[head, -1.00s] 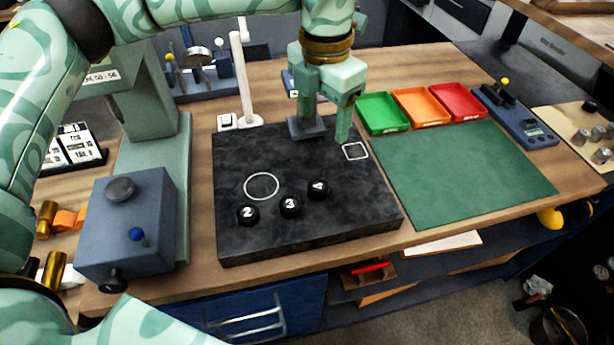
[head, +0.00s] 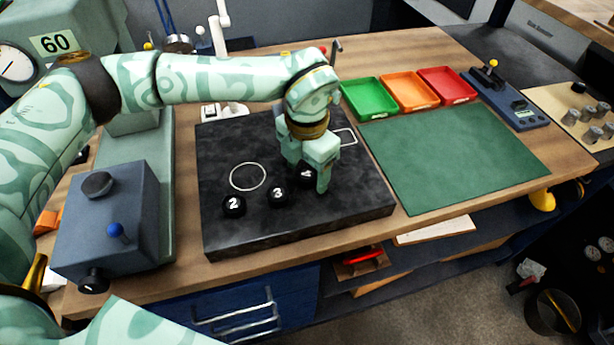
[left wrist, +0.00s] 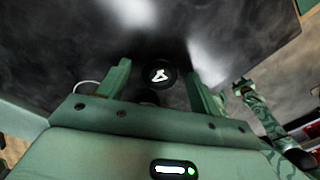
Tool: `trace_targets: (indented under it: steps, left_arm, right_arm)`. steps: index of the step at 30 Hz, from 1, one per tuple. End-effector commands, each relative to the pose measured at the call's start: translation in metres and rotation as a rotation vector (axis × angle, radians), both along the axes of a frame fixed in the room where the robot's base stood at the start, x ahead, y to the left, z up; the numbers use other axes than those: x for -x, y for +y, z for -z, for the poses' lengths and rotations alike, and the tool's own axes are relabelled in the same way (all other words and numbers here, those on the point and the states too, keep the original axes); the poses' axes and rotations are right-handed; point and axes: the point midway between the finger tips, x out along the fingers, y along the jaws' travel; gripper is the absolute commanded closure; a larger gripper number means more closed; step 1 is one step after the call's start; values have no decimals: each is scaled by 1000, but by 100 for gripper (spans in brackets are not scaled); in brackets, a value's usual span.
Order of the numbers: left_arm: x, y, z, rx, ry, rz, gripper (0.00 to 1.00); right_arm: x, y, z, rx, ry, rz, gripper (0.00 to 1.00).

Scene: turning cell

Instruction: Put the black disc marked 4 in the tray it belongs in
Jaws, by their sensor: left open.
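The black disc marked 4 (head: 306,174) lies on the dark stone plate (head: 350,212), partly hidden by my left gripper (head: 307,184) in the head view. The gripper points down over it, open. In the left wrist view the disc (left wrist: 160,76) shows between the two fingers of the left gripper (left wrist: 158,85); I cannot tell whether they touch it. Discs marked 3 (head: 278,197) and 2 (head: 234,205) lie to its left on the plate. Green (head: 368,98), orange (head: 408,91) and red (head: 446,85) trays stand at the back right. My right gripper is out of view.
A green mat (head: 455,160) lies clear in front of the trays. A blue-grey block with a knob (head: 107,215) stands left of the plate. A white stand (head: 224,108) is behind the plate, and a blue device (head: 505,100) is right of the trays.

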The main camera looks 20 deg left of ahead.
Motion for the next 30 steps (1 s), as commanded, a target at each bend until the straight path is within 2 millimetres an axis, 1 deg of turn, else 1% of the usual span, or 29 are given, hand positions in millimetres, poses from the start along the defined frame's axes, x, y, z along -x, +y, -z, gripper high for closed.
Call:
trace_targets:
  steps: [2,8,9,11,12,14,16,17,23,26,29,30]
  left_arm:
    - [0,0,5,0,-1,0,35]
    - [0,0,4,0,-2,0,35]
    - [0,0,4,0,-2,0,46]
    - [0,0,4,0,-2,0,63]
    - [0,0,4,0,-2,0,74]
    - [0,0,4,0,-2,0,90]
    - [-1,0,4,1,-3,0,90]
    - [-1,0,4,1,-3,0,94]
    - [-1,0,2,1,-3,0,94]
    - [-1,0,-4,1,-3,0,94]
    - [-1,0,-17,0,-7,0,94]
    - [-1,0,-25,1,-6,0,94]
  right_arm:
    - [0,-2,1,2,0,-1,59]
    - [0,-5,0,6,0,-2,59]
    - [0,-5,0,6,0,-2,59]
    - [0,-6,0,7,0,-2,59]
    - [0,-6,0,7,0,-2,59]
    - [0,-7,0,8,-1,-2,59]
    - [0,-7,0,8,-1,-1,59]
    - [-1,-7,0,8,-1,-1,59]
    - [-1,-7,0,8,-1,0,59]
    - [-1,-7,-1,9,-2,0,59]
    - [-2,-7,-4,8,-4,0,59]
    - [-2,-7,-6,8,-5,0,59]
